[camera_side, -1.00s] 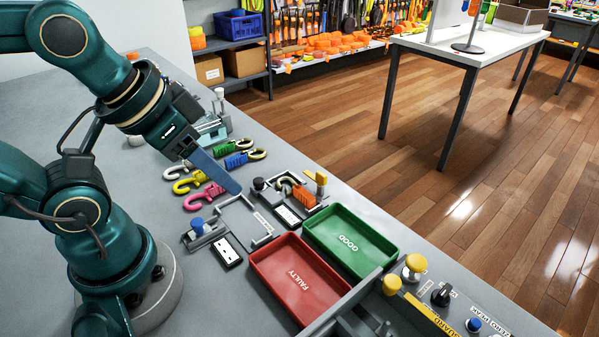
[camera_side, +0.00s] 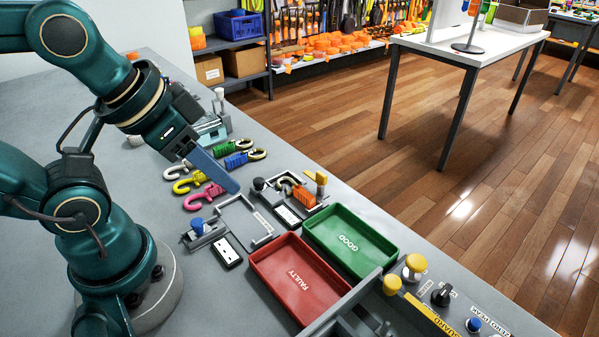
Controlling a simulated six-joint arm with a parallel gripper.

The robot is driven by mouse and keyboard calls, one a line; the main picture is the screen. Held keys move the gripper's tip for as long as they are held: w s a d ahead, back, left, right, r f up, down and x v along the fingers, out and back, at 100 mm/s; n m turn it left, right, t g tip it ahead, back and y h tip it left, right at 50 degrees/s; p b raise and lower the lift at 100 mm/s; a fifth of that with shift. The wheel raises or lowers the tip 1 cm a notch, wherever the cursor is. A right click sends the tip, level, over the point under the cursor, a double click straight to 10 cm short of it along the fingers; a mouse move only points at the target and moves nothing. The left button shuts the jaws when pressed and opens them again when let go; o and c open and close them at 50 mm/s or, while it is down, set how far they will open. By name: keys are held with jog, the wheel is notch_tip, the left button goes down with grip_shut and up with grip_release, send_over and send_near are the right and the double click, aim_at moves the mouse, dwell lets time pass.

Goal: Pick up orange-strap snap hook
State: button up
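The orange-strap snap hook (camera_side: 304,196) lies in a small fixture (camera_side: 268,186) behind the trays, its hook end to the left and its orange strap to the right. My gripper (camera_side: 232,186) hangs above the bench to the left of it, apart from it. Only one broad blue finger shows clearly, so its opening is hidden from this side. Nothing is seen held at its tip. Other hooks lie around and behind the finger: a pink one (camera_side: 206,195), a yellow one (camera_side: 188,184), a green one (camera_side: 233,146) and a blue one (camera_side: 237,160).
A red FAULTY tray (camera_side: 262,266) and a green GOOD tray (camera_side: 347,212) stand in front of the fixture. A second fixture with a blue knob (camera_side: 197,225) is left of the red tray. A control panel (camera_side: 445,308) with knobs is at the lower right.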

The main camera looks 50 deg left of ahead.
jog(key=w+r+m, duration=0.4)
jog(key=m, duration=0.4)
jog(key=m+g, duration=0.5)
jog(key=m, duration=0.5)
send_over(300, 189)
notch_tip(300, 189, down, 13)
jog(key=shift+w+f, duration=0.15)
jog(key=shift+f, duration=0.05)
jog(key=shift+g, duration=0.3)
jog(key=shift+f, duration=2.75)
jog(key=shift+c, duration=0.3)
grip_shut()
